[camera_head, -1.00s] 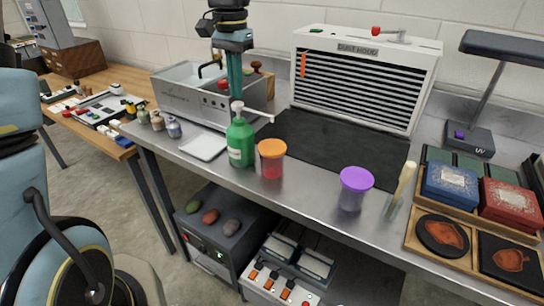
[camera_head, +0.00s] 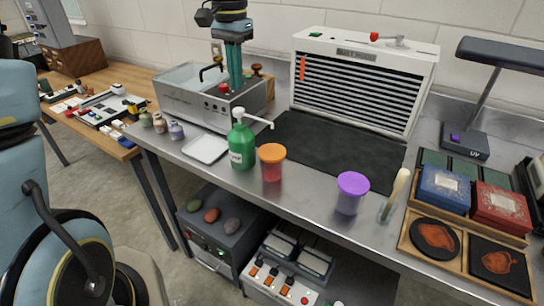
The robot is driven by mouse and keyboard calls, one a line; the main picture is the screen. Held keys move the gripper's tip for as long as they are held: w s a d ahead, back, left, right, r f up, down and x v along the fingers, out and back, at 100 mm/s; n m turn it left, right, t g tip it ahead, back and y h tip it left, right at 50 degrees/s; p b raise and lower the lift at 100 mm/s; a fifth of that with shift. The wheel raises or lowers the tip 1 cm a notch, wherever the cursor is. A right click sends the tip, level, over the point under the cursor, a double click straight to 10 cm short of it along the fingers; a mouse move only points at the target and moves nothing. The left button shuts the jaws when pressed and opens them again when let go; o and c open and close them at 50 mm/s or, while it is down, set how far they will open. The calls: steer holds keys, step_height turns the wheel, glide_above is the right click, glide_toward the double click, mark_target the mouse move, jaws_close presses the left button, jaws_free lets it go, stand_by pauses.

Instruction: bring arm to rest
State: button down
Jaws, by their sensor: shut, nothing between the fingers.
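My gripper (camera_head: 234,78) hangs at the top of the view, pointing down, with its teal fingers together and nothing between them. It is above the right part of the steel basin (camera_head: 185,103), behind the green pump bottle (camera_head: 241,145). Whether its tips are in front of or behind the basin's back edge I cannot tell. The upper part of my arm is cut off by the top edge of the picture.
The black mat (camera_head: 330,146) is clear.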

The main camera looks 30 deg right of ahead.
step_height(320, 180, up, 2)
steer(key=shift+r+p, duration=0.1)
steer(key=shift+p, duration=0.55)
steer(key=s+a+f+n+b, duration=0.1)
steer(key=a+f+n, duration=0.2)
steer(key=a, duration=0.7)
steer(key=s+a+f+n+t+b, duration=0.1)
steer(key=a+f+n, duration=0.3)
steer(key=a, duration=0.6)
steer(key=s+a+f+n+b, duration=0.1)
steer(key=a+f+n, duration=0.3)
steer(key=a, duration=0.6)
steer(key=shift+s+f+t, duration=0.3)
steer(key=shift+s+f, duration=0.2)
